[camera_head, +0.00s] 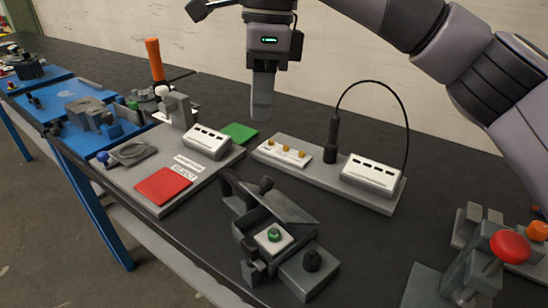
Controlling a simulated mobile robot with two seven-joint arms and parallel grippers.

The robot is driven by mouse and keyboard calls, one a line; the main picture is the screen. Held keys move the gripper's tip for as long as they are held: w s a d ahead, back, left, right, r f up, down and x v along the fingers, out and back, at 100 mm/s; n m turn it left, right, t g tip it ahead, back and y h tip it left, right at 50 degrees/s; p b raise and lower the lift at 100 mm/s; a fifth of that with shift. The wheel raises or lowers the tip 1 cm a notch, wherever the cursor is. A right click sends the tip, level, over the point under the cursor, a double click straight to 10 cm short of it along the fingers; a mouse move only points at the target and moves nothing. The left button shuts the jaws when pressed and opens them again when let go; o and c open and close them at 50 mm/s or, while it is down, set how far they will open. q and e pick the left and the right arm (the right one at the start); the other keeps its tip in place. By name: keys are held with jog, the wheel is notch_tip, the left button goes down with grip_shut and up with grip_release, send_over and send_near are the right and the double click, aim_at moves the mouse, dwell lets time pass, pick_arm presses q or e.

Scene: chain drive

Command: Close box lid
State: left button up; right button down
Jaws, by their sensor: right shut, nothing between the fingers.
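A dark grey box (248,246) sits near the front edge of the table, in the lower middle of the head view. Its lid (287,207) appears raised and tilted at the back of the box. A white block with a green button (273,236) shows in the opening. My right gripper (261,116) points down, shut and empty, above and behind the box, well apart from the lid. My left gripper is not in view.
A board with a red pad (163,185) stands left of the box. A grey base with a white unit (371,174) and looped cable lies behind and right. A red-knobbed device (509,246) stands at right.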

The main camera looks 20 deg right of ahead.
jog(key=w+d+r+n, duration=0.1)
jog(key=d+r+n, duration=0.1)
jog(key=d+n, duration=0.3)
jog(key=n+h, duration=0.1)
jog(key=n, duration=0.1)
send_over(274, 180)
notch_tip(274, 180, down, 12)
jog(key=shift+w+f, duration=0.1)
jog(key=shift+f, duration=0.25)
